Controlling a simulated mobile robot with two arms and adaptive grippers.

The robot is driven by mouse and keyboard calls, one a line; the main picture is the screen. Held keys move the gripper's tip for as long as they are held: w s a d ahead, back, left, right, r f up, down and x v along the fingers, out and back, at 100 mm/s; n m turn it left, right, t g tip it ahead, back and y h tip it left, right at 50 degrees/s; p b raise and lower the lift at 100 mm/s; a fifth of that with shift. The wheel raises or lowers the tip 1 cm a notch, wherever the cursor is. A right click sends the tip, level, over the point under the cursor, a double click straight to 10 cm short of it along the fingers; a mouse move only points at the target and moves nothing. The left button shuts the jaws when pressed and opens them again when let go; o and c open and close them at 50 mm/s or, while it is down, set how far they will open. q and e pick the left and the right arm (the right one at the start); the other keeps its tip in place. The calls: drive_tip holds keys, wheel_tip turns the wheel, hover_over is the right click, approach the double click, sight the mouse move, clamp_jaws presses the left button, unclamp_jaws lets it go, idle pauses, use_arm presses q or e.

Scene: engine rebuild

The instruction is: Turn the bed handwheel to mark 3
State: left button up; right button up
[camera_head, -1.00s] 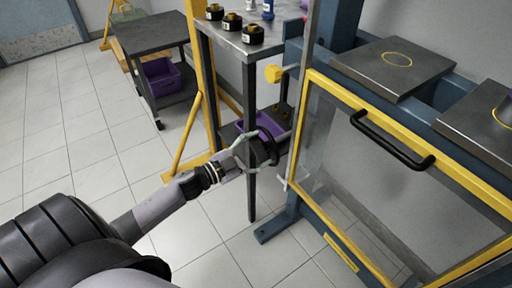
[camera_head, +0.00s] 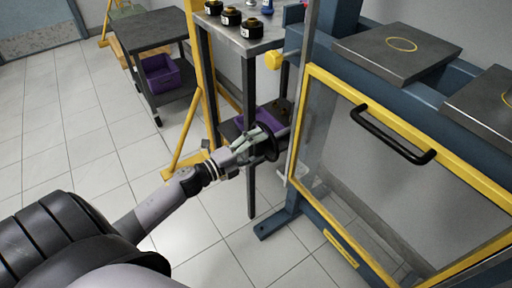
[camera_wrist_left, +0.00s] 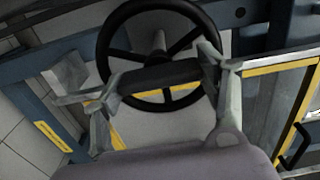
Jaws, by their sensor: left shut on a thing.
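The bed handwheel (camera_head: 275,147) is a black ring on the left side of the blue machine. It shows face-on with its spokes in the left wrist view (camera_wrist_left: 150,7). My left gripper (camera_head: 254,142) is at the wheel's face, its pale fingers overlapping it. In the wrist view the fingers (camera_wrist_left: 160,74) lie either side of a dark bar across the wheel and are shut on the handwheel; the exact contact is partly hidden. No numbered mark on the wheel is readable. My right gripper is not in view.
A yellow-framed clear guard with a black handle (camera_head: 392,137) is right of the wheel. A metal table (camera_head: 275,35) with black jars stands behind it, above a purple bin (camera_head: 268,117). A dark cart (camera_head: 150,32) is back left. The floor at left is clear.

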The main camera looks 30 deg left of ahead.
use_arm(q)
drive_tip(key=m+b, duration=0.3)
drive_tip(key=m, duration=0.5)
drive_tip(key=shift+w+d, duration=0.1)
drive_tip(key=shift+m+b, duration=0.95)
drive_tip(key=shift+m, duration=0.85)
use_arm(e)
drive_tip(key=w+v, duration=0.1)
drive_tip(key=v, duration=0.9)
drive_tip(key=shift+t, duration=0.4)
use_arm(q)
drive_tip(key=shift+r+m, duration=0.1)
drive_tip(key=shift+m, duration=0.2)
drive_tip(key=o, duration=1.1)
drive_tip(key=shift+w+d, duration=0.1)
drive_tip(key=shift+w, duration=0.15)
drive_tip(key=shift+o, duration=0.2)
drive_tip(key=shift+f, duration=0.2)
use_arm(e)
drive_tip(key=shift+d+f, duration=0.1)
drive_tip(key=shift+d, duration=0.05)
use_arm(q)
drive_tip(key=shift+s+f, duration=0.1)
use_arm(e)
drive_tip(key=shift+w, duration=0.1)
use_arm(q)
drive_tip(key=shift+s+a, duration=0.1)
drive_tip(key=shift+a, duration=0.1)
